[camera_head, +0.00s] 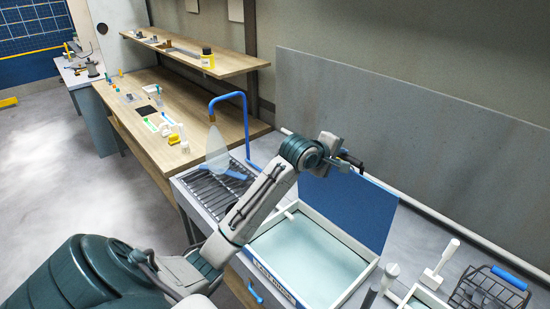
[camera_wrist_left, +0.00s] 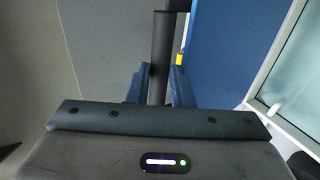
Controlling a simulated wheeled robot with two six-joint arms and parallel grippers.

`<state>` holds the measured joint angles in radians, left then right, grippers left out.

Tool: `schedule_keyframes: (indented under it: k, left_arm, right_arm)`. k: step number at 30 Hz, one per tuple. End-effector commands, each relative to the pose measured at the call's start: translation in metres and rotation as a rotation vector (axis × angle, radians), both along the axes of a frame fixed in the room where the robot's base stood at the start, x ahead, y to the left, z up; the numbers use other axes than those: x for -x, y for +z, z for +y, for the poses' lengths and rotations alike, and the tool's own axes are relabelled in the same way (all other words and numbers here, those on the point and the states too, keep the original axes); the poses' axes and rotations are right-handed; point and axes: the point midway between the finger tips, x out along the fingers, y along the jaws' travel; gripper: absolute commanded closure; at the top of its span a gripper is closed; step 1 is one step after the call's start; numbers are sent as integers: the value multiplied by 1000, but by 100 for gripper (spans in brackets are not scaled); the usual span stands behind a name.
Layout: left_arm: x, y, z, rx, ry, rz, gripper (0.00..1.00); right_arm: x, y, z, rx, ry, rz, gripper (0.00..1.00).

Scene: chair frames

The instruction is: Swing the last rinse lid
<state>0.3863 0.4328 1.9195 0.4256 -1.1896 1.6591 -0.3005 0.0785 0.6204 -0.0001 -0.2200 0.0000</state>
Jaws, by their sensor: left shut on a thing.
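The rinse lid (camera_head: 352,205) is a blue panel standing steeply up at the back of a white-rimmed tub (camera_head: 352,292) of pale liquid. Lettering on the tub's front is too small to read surely. My left gripper (camera_head: 350,160) is at the lid's top edge. In the left wrist view its fingers (camera_wrist_left: 156,90) are shut on a dark bar-like handle (camera_wrist_left: 161,45), with the blue lid (camera_wrist_left: 232,45) just beside it and the tub (camera_wrist_left: 262,103) at the right. Part of the handle is hidden by the gripper. My right gripper is not in view.
A blue tap (camera_head: 247,125) and a drain rack (camera_head: 209,191) are left of the tub. A wire basket with a blue handle (camera_head: 509,277) and a white-handled tool (camera_head: 445,254) are at the right. A grey panel (camera_head: 420,120) stands behind.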

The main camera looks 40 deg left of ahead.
Motion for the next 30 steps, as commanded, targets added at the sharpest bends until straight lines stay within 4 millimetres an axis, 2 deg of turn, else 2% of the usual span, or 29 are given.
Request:
schedule_keyframes:
  k: [1,21,30]
  left_arm:
    - [5,-14,1,3,2,29,100]
    - [74,-30,7,2,3,29,100]
    - [78,-29,7,3,4,25,100]
  right_arm:
    - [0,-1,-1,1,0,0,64]
    - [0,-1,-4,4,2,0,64]
    - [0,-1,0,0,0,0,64]
